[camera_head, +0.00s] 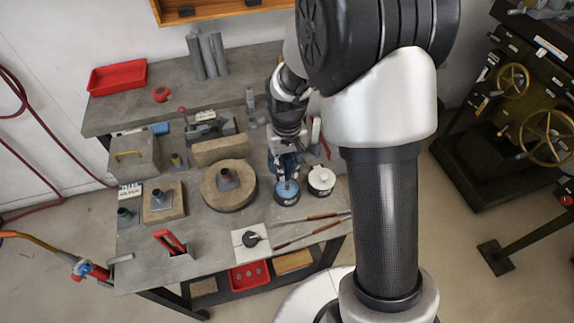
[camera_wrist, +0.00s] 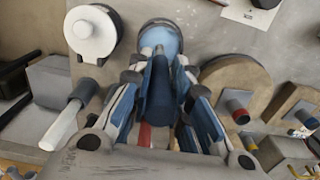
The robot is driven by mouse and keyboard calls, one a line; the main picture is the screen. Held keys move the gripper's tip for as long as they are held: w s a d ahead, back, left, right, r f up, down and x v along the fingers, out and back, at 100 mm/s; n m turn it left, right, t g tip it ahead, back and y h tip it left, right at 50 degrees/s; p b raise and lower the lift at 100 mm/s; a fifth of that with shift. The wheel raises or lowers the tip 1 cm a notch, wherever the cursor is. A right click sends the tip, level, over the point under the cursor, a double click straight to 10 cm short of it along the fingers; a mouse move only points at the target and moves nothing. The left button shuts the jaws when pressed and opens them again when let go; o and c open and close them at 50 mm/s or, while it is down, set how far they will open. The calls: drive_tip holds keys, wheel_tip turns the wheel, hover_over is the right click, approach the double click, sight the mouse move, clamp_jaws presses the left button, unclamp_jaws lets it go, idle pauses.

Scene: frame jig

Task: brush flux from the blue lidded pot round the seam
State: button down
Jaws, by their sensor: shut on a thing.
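The blue lidded pot (camera_head: 287,193) stands near the right end of the bench, its light blue lid on top; it is at the top middle of the wrist view (camera_wrist: 164,33). My gripper (camera_head: 286,178) points down right over it. The lid sits on or very close to the pot. A pipe stub on a square plate (camera_head: 226,180) stands on a round firebrick (camera_head: 238,201); its seam is too small to make out.
A white lidded pot (camera_head: 321,180) stands close to the right of the blue one. Thin rods (camera_head: 305,232) and a white tile (camera_head: 250,243) lie in front. A red-handled tool (camera_head: 171,242) is at front left. Upright firebrick (camera_head: 220,149) stands behind the round one.

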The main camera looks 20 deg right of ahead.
sight(287, 156)
drive_tip(key=shift+s+f+b, duration=0.1)
drive_tip(key=shift+f+b, duration=0.2)
drive_tip(key=shift+f, duration=0.25)
idle(1.2)
drive_tip(key=shift+r+p, duration=2.8)
drive_tip(key=shift+r, duration=0.8)
drive_tip(key=shift+f, duration=0.15)
